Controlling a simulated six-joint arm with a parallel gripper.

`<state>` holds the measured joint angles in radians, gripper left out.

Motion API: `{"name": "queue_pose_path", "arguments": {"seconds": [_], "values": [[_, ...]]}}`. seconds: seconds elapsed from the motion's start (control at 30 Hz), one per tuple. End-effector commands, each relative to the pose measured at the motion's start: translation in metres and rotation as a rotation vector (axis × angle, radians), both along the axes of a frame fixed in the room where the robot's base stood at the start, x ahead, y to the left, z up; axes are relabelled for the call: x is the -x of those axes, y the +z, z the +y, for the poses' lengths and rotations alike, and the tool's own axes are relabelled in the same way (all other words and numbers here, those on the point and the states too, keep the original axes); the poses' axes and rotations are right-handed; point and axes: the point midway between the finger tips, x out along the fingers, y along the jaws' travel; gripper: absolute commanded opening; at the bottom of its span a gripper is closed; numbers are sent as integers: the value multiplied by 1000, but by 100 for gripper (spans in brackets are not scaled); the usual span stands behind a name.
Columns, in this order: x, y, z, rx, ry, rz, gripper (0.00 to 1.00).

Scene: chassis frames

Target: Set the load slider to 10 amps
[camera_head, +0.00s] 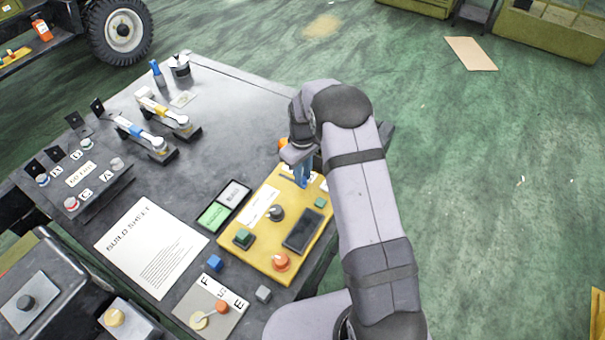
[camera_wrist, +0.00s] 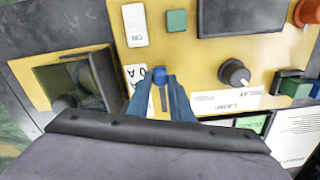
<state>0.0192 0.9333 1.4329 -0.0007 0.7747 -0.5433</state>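The yellow panel (camera_head: 255,250) lies at the table's right side in the head view, and it fills the top of the wrist view (camera_wrist: 190,52). The load slider's blue knob (camera_wrist: 157,75) sits at the top end of its dark slot as the wrist view shows it. A white scale label (camera_wrist: 135,74) beside the slot shows "0 A"; my finger covers the rest of the scale. My gripper's blue fingers (camera_wrist: 160,84) flank the knob closely and appear shut on it. In the head view, my gripper (camera_head: 302,176) reaches down onto the panel and hides the knob.
The panel also bears a black knob (camera_wrist: 234,72), a green button (camera_wrist: 177,21), a dark screen (camera_head: 303,231) and an orange knob (camera_head: 281,262). A build sheet (camera_head: 152,247) lies left of it. Switches (camera_head: 163,118) stand farther back. The table's middle is clear.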

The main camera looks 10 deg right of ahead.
Motion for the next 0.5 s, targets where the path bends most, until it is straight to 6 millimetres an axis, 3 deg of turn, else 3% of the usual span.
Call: {"name": "queue_pose_path", "arguments": {"seconds": [0.23, 0.5], "values": [[-2, 0, 2, 0, 0, 0, 0], [-27, -2, 25, -1, 1, -3, 0]]}}
